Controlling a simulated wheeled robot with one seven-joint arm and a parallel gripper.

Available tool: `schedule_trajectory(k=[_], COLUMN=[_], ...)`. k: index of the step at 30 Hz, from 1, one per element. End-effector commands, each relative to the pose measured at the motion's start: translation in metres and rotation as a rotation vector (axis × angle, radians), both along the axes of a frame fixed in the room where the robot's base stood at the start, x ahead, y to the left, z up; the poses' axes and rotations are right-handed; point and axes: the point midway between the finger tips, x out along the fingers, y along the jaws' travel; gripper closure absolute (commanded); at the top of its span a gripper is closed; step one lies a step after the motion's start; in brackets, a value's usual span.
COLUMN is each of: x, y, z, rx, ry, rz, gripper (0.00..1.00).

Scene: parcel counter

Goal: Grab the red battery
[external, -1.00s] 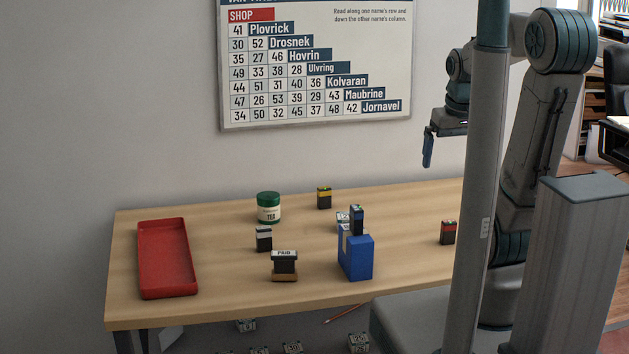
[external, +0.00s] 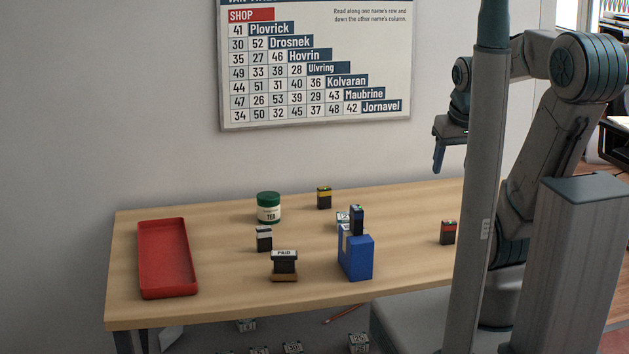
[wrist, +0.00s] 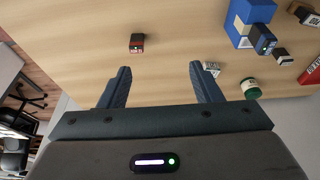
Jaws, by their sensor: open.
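The red battery (external: 448,232) is a small black block with a red band near its top. It stands upright at the right of the table, partly close behind my column in the external view. In the wrist view the red battery (wrist: 137,43) is beyond the fingertips, a little left of the middle between them. My gripper (external: 438,162) hangs high above the table with its fingers down, well apart from the battery. In the wrist view my gripper (wrist: 158,72) has its two dark blue fingers wide apart with nothing between them.
A yellow-banded battery (external: 324,198), a tea tin (external: 268,208), a white-banded battery (external: 264,239), a PAID stamp (external: 285,264) and a red tray (external: 147,260) stand farther left. The table around the red battery is clear.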

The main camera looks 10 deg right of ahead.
Motion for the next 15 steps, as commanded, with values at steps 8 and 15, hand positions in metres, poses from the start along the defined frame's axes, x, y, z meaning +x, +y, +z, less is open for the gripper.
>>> schedule_trajectory(k=[8, 15], x=[0.051, 0.093], y=[-0.023, -0.049], z=[-0.031, -0.070], rx=[-0.025, -0.006], ry=[0.136, 0.250], rz=[-0.039, -0.061], gripper=[0.42, 0.42])
